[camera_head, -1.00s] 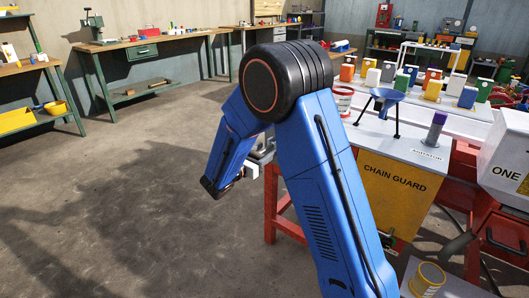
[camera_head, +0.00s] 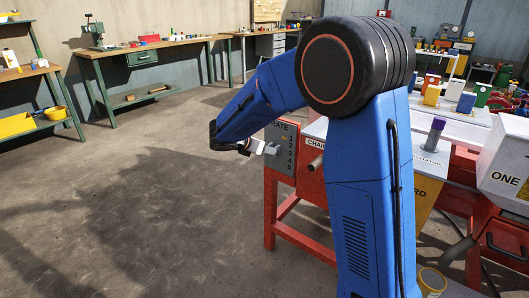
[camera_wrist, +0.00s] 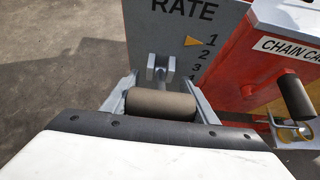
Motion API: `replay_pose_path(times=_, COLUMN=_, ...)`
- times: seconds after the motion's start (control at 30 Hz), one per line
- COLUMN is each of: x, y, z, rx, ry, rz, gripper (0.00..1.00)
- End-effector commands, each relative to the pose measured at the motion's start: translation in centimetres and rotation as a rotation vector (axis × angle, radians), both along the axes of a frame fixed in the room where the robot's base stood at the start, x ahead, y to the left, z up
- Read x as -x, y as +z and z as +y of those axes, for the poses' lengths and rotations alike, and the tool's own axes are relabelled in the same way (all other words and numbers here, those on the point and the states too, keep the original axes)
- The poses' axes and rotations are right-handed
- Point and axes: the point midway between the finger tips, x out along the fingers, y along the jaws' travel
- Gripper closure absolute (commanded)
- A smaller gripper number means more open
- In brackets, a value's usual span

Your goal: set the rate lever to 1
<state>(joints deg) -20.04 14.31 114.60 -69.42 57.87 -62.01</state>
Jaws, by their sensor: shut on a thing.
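The grey RATE plate (camera_wrist: 192,50) stands upright in the wrist view with numbers running down from 1; its lower numbers are partly cut off. The rate lever has a grey fork (camera_wrist: 159,70) and a brown-grey cylindrical grip (camera_wrist: 160,105). My gripper (camera_wrist: 161,98) is shut on this grip, one finger at each end. In the head view the plate (camera_head: 281,158) also shows, and my gripper (camera_head: 256,148) is at its left side. There the lever is hidden or too small to make out.
The red machine frame (camera_head: 269,215) and a box labelled CHAIN (camera_head: 316,143) are right of the plate. A dark cylindrical handle (camera_wrist: 296,96) sticks out nearby in the wrist view. Open concrete floor (camera_head: 130,220) lies to the left.

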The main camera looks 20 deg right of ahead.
Motion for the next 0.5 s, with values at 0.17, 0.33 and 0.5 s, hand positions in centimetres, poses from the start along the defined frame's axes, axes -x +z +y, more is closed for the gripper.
replay_pose_path(times=0.17, x=-0.22, y=0.50, z=-0.16, rx=0.005, ry=0.001, rz=-0.005, gripper=0.87)
replay_pose_path(times=0.33, x=-0.30, y=0.69, z=-0.26, rx=0.006, ry=0.000, rz=-0.006, gripper=0.87)
replay_pose_path(times=0.5, x=-0.32, y=0.75, z=-0.29, rx=0.006, ry=0.000, rz=-0.006, gripper=0.87)
